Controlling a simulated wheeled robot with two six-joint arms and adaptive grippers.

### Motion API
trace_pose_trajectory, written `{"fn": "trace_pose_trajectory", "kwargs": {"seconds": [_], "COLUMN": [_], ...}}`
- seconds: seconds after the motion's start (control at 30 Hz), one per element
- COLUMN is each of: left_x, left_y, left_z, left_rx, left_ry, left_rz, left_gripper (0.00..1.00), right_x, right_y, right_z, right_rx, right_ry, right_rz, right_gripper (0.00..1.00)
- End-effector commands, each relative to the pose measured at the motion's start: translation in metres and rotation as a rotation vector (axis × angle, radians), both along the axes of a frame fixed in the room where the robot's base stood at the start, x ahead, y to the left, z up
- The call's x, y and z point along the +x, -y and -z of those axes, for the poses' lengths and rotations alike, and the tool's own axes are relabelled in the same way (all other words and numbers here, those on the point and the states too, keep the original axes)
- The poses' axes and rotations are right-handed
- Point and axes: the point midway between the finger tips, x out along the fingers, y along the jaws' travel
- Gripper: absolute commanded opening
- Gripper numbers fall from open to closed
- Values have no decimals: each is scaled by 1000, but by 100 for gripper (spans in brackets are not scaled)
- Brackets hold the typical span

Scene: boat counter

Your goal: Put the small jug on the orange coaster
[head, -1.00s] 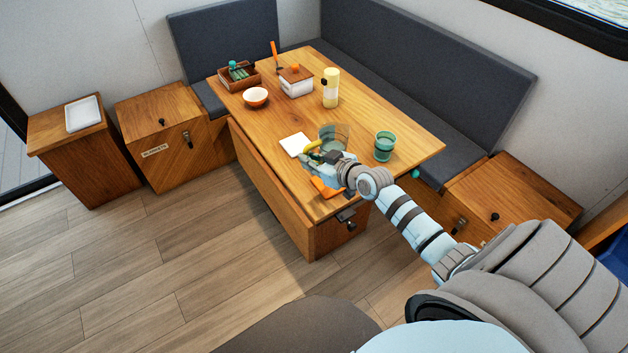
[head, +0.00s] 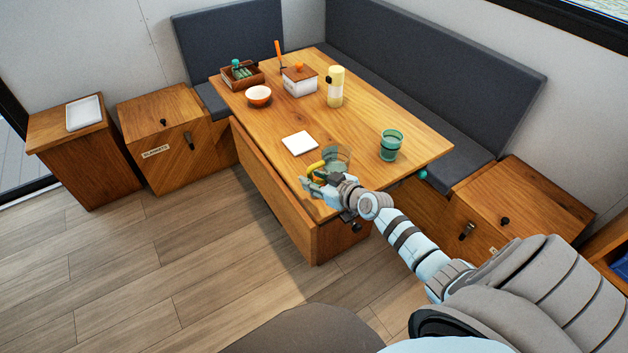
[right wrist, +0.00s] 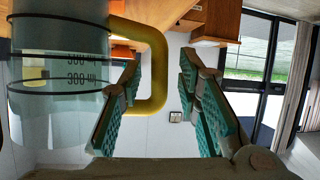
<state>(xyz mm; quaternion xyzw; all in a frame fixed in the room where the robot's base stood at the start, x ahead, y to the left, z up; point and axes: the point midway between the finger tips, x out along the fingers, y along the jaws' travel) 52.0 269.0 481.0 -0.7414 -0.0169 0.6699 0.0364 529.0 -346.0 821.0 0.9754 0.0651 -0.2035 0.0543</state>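The small jug (head: 338,157) is clear with a yellow handle, near the front end of the table. It also shows in the right wrist view (right wrist: 60,95), with dark measuring marks and its handle (right wrist: 157,65) between the fingers. My right gripper (head: 314,183) is at the handle side of the jug. In the right wrist view its fingers (right wrist: 160,85) stand apart, with gaps beside the handle bar. The orange coaster is hidden behind my right gripper and the jug, so I cannot tell whether the jug touches it. My left gripper is out of view.
A white square coaster (head: 300,144) lies left of the jug and a green cup (head: 390,145) stands to its right.

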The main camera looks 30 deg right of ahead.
Motion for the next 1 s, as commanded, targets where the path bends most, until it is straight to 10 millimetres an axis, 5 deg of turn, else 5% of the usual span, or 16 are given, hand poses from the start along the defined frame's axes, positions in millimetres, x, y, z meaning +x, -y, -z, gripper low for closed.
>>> {"fn": "trace_pose_trajectory", "kwargs": {"seconds": [0.37,0.8,1.0], "left_x": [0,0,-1], "left_y": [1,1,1], "left_z": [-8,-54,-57], "left_rx": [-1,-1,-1], "left_ry": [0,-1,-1], "left_rz": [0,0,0], "left_gripper": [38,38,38], "right_x": [-2,-96,-109], "right_y": [0,11,12], "right_z": [-7,-50,-54], "right_rx": [-1,-3,0], "right_ry": [-1,-3,0], "right_rz": [0,-2,-1], "right_gripper": [33,33,33]}}
